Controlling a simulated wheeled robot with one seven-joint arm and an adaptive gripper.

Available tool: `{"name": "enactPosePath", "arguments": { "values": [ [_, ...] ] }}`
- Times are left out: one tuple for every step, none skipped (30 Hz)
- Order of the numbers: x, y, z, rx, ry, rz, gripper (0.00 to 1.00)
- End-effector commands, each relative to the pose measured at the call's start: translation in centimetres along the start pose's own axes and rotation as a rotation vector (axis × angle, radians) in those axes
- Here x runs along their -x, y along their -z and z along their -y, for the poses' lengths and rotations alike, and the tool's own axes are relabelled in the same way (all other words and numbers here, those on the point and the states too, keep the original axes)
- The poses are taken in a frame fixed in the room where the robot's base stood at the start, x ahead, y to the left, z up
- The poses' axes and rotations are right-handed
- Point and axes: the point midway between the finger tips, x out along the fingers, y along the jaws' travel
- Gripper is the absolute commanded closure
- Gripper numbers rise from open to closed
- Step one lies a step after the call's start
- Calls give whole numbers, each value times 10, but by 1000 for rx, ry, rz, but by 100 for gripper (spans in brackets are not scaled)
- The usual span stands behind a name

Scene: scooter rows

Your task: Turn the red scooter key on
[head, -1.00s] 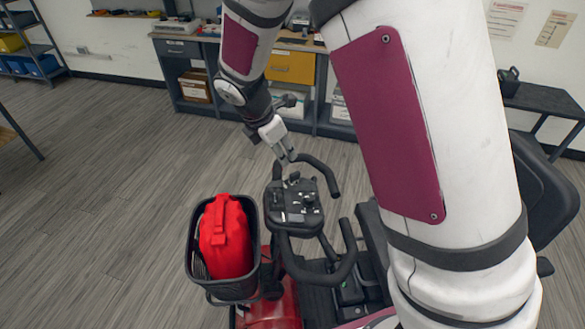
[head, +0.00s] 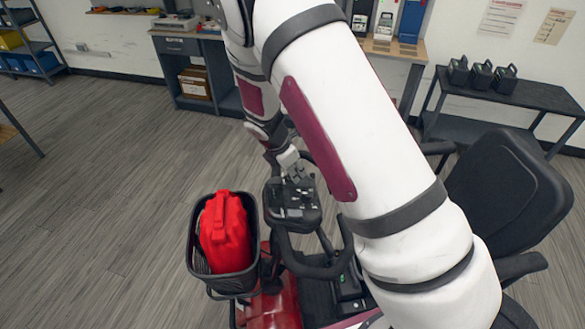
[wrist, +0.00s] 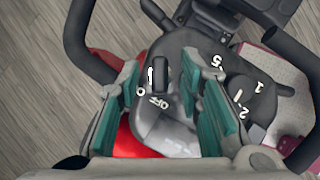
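The red scooter (head: 275,308) stands below my arm, with its dark control panel (head: 292,212) at the top of the tiller. The panel also shows in the wrist view (wrist: 170,125). A dark key or key-like knob (wrist: 161,72) stands up from it, near a white mark and the letters "OFF". My gripper (wrist: 161,64) is open, with one teal-padded finger on each side of the knob and gaps visible between. In the head view my gripper (head: 290,165) is over the far part of the panel, partly hidden by my arm.
A numbered dial (wrist: 243,97) sits right of my fingers on the panel. Black handlebars (wrist: 78,40) curve around it. A basket (head: 245,287) with a red bag (head: 225,235) hangs in front, and the seat (head: 505,190) is at right. The floor at left is clear.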

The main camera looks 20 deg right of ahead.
Motion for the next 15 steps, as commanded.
{"name": "enactPosePath", "arguments": {
  "values": [
    [0, 0, 0, 0, 0, 0, 67],
    [0, 0, 0, 0, 0, 0, 67],
    [0, 0, 0, 0, 0, 0, 67],
    [0, 0, 0, 0, 0, 0, 71],
    [0, 0, 0, 0, 0, 0, 78],
    [0, 0, 0, 0, 0, 0, 87],
    [0, 0, 0, 0, 0, 0, 94],
    [0, 0, 0, 0, 0, 0, 100],
    [0, 0, 0, 0, 0, 0, 100],
    [0, 0, 0, 0, 0, 0, 100],
    [0, 0, 0, 0, 0, 0, 100],
    [0, 0, 0, 0, 0, 0, 100],
    [0, 0, 0, 0, 0, 0, 100],
    [0, 0, 0, -1, 0, 0, 100],
    [0, 0, 0, -2, 1, 0, 100]
  ]
}}
